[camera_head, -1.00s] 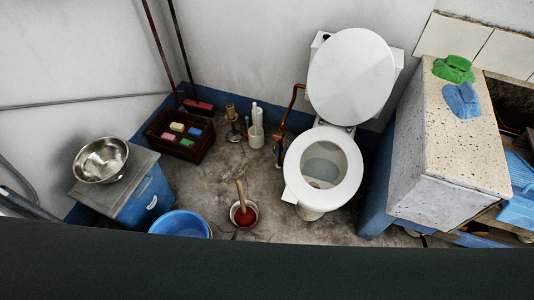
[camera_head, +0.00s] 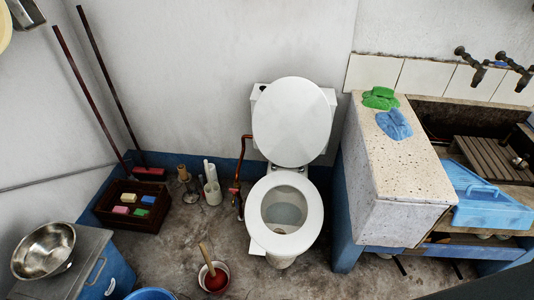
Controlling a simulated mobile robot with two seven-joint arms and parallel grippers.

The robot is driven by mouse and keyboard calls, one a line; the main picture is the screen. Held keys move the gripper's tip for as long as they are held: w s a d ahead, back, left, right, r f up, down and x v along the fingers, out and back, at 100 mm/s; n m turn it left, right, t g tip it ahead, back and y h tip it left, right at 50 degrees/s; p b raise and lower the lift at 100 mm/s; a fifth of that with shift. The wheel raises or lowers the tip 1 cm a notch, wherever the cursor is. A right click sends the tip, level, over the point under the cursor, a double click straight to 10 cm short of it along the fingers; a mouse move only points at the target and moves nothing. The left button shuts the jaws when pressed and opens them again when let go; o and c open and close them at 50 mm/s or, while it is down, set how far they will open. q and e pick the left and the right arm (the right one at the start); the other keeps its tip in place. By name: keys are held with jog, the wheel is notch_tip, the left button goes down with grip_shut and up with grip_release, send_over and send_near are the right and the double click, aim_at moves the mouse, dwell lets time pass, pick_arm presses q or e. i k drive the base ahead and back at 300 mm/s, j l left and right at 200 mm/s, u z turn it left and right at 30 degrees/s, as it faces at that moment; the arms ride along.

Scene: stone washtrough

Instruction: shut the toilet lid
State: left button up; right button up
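The white toilet lid (camera_head: 292,120) stands raised, leaning back against the cistern (camera_head: 262,94). The seat ring (camera_head: 309,203) is down on the toilet bowl, and the bowl's inside (camera_head: 284,209) shows through it. The toilet stands against the back wall near the middle of the view. Neither of my grippers is in view.
A speckled stone block (camera_head: 400,165) with a green cloth (camera_head: 380,98) and a blue cloth (camera_head: 394,124) stands close right of the toilet. A plunger (camera_head: 213,276), a brown crate (camera_head: 108,213) and a metal bowl (camera_head: 44,251) are on the left.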

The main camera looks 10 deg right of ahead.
aim_at(291, 118)
jog(key=i+l+u, duration=0.45)
jog(key=l, duration=0.15)
jog(key=i+l+u, duration=0.45)
jog(key=l, duration=0.25)
jog(key=l+u, duration=0.25)
jog(key=l, duration=0.1)
